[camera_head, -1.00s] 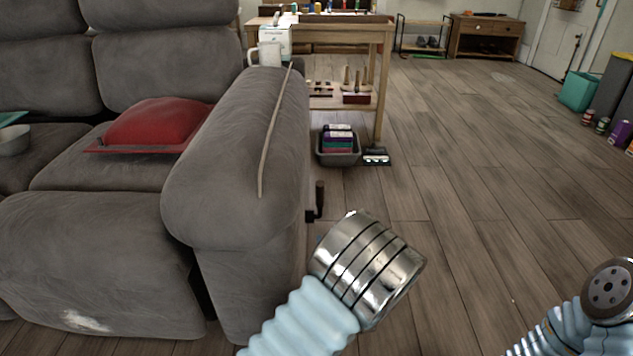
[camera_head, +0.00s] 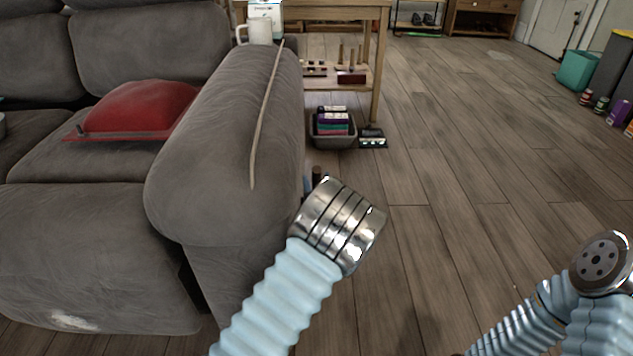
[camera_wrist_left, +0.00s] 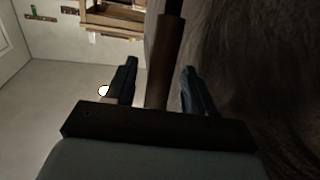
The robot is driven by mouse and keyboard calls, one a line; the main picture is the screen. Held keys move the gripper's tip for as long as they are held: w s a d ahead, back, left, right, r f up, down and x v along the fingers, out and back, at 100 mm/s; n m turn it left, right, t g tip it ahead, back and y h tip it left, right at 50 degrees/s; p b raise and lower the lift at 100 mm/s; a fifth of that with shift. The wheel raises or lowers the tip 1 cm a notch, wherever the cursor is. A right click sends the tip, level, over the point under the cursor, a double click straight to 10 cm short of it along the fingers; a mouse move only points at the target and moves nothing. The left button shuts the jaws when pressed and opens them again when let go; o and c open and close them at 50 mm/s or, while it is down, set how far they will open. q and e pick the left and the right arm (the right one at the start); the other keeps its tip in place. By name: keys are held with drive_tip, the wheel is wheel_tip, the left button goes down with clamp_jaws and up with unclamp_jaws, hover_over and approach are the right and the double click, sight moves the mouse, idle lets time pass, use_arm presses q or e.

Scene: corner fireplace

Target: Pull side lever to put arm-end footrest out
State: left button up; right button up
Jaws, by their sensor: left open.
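The grey sofa (camera_head: 100,240) fills the left of the head view, its padded arm (camera_head: 225,140) nearest me. The footrest panel (camera_head: 85,235) hangs upright at the front of the arm-end seat. The dark top of the side lever (camera_head: 317,172) shows beside the arm's outer side; my left wrist hides the rest. In the left wrist view my left gripper (camera_wrist_left: 158,66) is open, with the brown lever handle (camera_wrist_left: 166,60) between its fingers. Gaps show on both sides of the handle. In the head view my left fingers are hidden behind the metal wrist.
A grey bin (camera_head: 333,142) stands by the wooden table (camera_head: 345,14).

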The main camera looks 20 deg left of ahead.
use_arm(q)
drive_tip(key=shift+w+a, duration=0.35)
drive_tip(key=shift+w, duration=0.25)
clamp_jaws()
